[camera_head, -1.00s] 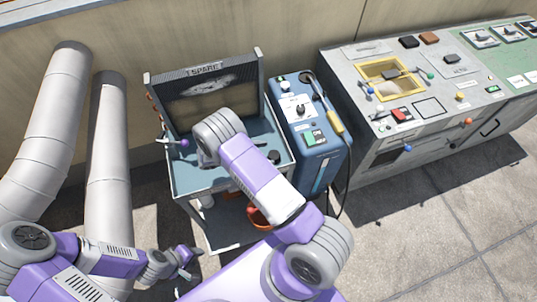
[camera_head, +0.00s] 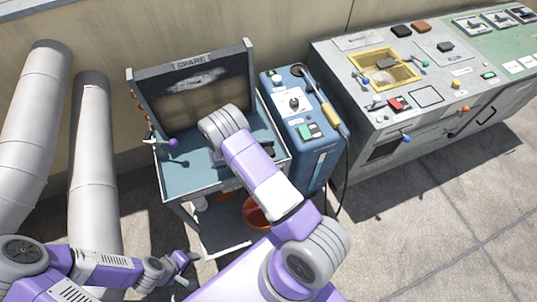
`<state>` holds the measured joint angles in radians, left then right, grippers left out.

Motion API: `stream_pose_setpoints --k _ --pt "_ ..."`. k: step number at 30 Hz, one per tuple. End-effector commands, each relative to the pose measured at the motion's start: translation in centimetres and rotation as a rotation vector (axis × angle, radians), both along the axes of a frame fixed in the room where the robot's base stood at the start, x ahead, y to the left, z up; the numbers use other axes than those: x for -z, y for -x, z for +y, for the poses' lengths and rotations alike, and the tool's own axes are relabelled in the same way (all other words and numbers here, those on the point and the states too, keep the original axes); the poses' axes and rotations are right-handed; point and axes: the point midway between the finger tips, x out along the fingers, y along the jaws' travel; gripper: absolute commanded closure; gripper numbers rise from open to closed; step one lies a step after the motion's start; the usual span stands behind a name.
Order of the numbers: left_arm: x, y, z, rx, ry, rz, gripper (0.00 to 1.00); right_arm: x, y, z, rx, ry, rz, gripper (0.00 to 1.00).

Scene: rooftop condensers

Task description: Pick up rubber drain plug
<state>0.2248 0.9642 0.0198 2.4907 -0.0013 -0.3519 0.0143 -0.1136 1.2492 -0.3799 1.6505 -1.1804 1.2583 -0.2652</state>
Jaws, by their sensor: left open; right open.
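A small dark object, possibly the rubber drain plug (camera_head: 267,149), lies on the blue-grey cart top (camera_head: 187,180), right of my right forearm and partly hidden by it. I cannot make out its shape for certain. My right arm reaches over the cart.
The cart's back panel, marked SPARE (camera_head: 190,63), stands behind the top. A reddish bowl (camera_head: 256,213) is below. A blue unit (camera_head: 297,125) and a grey control console (camera_head: 385,75) stand right; white pipes (camera_head: 92,170) stand left.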

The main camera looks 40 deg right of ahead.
Motion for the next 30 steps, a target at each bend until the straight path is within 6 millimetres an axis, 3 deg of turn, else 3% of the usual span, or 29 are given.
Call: stream_pose_setpoints --k 8,19,26,30 --pt "0.1 0.0 0.0 0.0 0.0 0.0 0.55 0.2 0.1 -0.6 -0.002 0.0 -0.002 0.2" --pt "0.1 0.0 0.0 0.0 0.0 0.0 0.55 0.2 0.1 -0.5 -0.001 0.0 -0.002 0.76" --pt "0.1 0.0 0.0 0.0 0.0 0.0 0.55 0.1 0.1 -0.5 -0.001 0.0 -0.002 0.77" --pt "-0.5 0.0 0.0 0.0 0.0 0.0 0.55 -1.4 0.1 -0.5 -0.002 0.0 -0.004 0.77"
